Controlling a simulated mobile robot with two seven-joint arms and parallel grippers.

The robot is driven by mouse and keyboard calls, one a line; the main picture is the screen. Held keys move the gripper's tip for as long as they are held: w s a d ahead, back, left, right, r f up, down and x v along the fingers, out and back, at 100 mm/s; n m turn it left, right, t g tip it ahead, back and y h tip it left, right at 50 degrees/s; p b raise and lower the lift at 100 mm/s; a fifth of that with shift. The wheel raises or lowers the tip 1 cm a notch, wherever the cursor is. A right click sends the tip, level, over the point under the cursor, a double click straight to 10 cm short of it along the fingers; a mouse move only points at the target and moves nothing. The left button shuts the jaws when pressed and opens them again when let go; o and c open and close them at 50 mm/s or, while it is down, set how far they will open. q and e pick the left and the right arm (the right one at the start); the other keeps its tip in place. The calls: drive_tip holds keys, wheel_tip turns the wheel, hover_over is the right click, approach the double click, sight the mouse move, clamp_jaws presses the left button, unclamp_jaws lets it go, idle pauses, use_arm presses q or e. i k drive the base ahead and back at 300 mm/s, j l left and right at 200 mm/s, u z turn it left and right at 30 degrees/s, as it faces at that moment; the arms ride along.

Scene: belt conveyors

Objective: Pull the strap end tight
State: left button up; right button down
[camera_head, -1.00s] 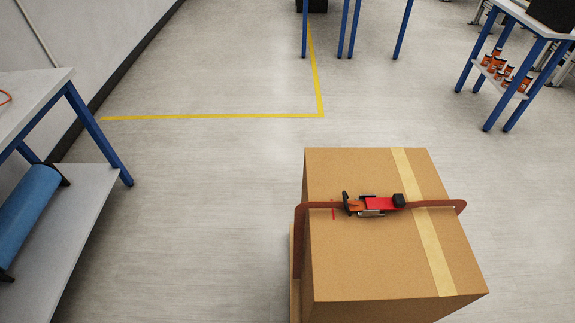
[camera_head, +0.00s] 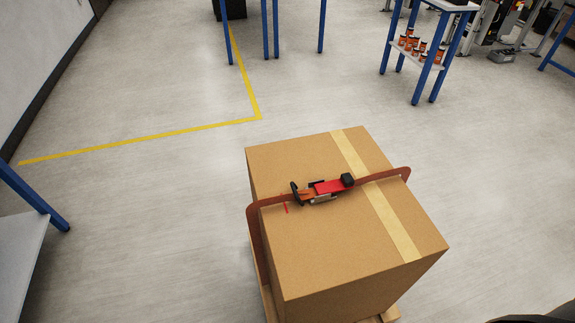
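A brown strap (camera_head: 254,232) runs over the top of a cardboard box (camera_head: 330,245) and down its left side. On the box top, a red and black buckle (camera_head: 328,187) sits on the strap. A short red mark (camera_head: 286,209) shows on the box top near the buckle's left end. I cannot make out a loose strap end apart from the strap at the buckle. Neither of my grippers is in view.
The box stands on a wooden pallet (camera_head: 390,314). A blue-legged table (camera_head: 30,250) is at the left edge. A blue-legged shelf with orange containers (camera_head: 412,45) stands at the back right. The floor around the box is clear, with a yellow line (camera_head: 140,142).

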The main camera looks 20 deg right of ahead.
sight(300, 193)
drive_tip(key=j, duration=0.75)
drive_tip(key=i+j, duration=0.1)
drive_tip(key=j, duration=0.65)
